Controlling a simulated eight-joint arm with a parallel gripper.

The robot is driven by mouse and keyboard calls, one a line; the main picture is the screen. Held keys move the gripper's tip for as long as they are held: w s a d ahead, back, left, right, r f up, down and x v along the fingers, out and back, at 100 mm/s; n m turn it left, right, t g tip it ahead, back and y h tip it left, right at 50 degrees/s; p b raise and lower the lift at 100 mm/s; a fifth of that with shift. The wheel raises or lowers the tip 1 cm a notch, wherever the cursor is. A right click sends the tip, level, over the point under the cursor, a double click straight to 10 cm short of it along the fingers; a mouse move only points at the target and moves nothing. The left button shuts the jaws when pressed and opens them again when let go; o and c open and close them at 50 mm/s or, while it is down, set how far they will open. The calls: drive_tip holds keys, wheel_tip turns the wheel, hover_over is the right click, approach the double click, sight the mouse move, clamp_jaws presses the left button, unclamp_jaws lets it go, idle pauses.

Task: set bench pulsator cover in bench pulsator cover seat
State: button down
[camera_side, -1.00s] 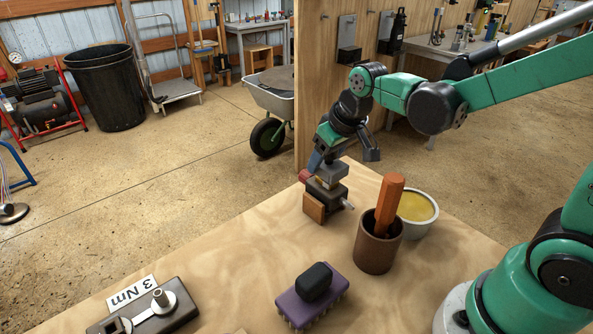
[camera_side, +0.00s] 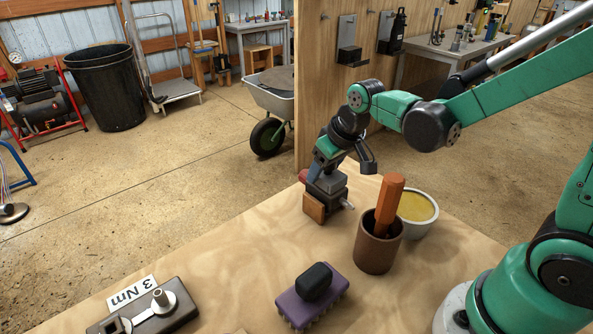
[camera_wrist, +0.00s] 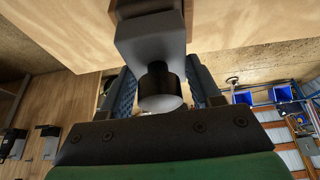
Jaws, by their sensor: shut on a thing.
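The bench pulsator cover (camera_side: 329,181) is a dark grey block. In the side view it sits on top of a dark body with a brown front face, which I take to be the bench pulsator cover seat (camera_side: 314,207). The two look in line and close together; whether the cover is fully down cannot be told. My gripper (camera_side: 326,167) is over it, shut on the cover. In the wrist view the grey cover (camera_wrist: 150,42) shows between the fingers of my gripper (camera_wrist: 160,68), with a black round part near the palm. The seat is mostly hidden there.
A brown cup (camera_side: 375,252) with an orange handle in it and a bowl of yellow stuff (camera_side: 418,208) stand to the right. A purple brush (camera_side: 308,303) and a dark plate with a wrench (camera_side: 150,312) lie in front. The table between is clear.

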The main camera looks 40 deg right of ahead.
drive_tip(key=shift+f, duration=0.15)
drive_tip(key=shift+c, duration=0.5)
unclamp_jaws()
drive_tip(key=shift+v, duration=2.8)
drive_tip(key=s+a+r+t, duration=0.1)
drive_tip(key=s+a+t, duration=0.1)
drive_tip(key=s, duration=0.3)
drive_tip(key=shift+s+r, duration=0.15)
drive_tip(key=shift+s, duration=0.2)
